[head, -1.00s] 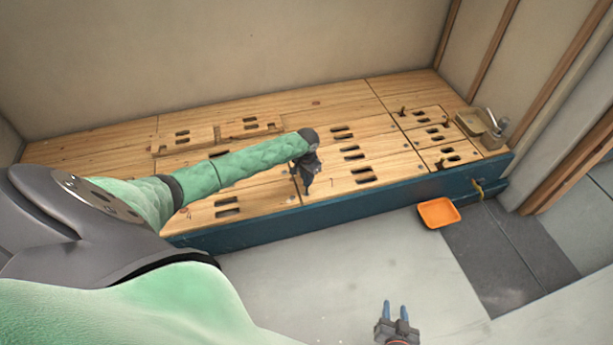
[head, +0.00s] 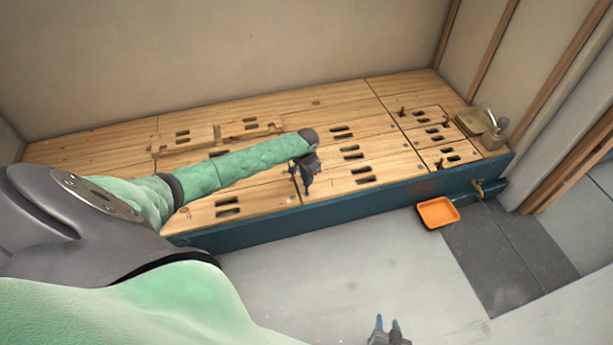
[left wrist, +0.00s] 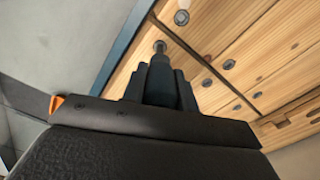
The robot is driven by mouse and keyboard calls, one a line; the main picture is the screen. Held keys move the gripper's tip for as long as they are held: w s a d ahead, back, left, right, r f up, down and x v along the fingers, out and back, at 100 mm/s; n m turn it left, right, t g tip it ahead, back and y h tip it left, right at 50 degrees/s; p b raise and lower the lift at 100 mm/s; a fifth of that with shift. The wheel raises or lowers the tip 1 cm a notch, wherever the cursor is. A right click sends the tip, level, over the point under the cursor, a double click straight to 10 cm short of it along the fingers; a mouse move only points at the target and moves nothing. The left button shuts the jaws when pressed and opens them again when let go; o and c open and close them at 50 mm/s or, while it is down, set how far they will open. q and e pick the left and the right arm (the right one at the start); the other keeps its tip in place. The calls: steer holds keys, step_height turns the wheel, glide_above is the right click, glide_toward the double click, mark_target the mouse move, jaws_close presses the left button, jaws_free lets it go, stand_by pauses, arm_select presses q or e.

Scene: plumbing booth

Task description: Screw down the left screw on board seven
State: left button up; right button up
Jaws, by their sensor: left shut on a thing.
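Board seven (head: 345,186) is a wooden floor board with dark slots, at the front middle of the platform. My left gripper (head: 308,182) is over its left front corner. In the left wrist view my left gripper (left wrist: 160,88) is shut on a dark screwdriver-like tool (left wrist: 161,72) pointing at the boards. The tool's tip is at or very near a round screw head (left wrist: 160,46); I cannot tell whether it is seated. The screw is hidden by the gripper in the head view. My right gripper (head: 388,324) is open and empty over the floor at the bottom edge.
A blue beam (head: 400,190) runs along the platform's front. Dark upright pieces (head: 402,112) stand on the right boards, near a metal fitting (head: 492,128) on a wooden block. An orange tray (head: 438,212) lies on the floor. Another screw head (left wrist: 181,17) is near the tool.

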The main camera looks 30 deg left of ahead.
arm_select(q)
steer(key=shift+m, duration=0.4)
steer(key=shift+m+p, duration=0.35)
steer(key=shift+m, duration=0.05)
arm_select(e)
steer(key=shift+s+f+g, duration=1.6)
steer(key=shift+s+f, duration=1.6)
steer(key=shift+f, duration=0.25)
arm_select(q)
steer(key=shift+r+m+p, duration=0.2)
steer(key=shift+m+p, duration=0.2)
steer(key=shift+m, duration=0.1)
steer(key=m+p, duration=0.1)
steer(key=m, duration=0.2)
steer(key=shift+f+m, duration=0.2)
steer(key=shift+m, duration=0.6)
steer(key=shift+r+n+p, duration=0.15)
steer(key=shift+n+p, duration=0.25)
steer(key=shift+p, duration=0.25)
steer(key=shift+n+p, duration=0.4)
steer(key=shift+p, duration=0.1)
arm_select(e)
steer(key=shift+d+r, duration=0.2)
steer(key=shift+r, duration=0.9)
steer(key=shift+d+r, duration=0.2)
steer(key=shift+r, duration=0.85)
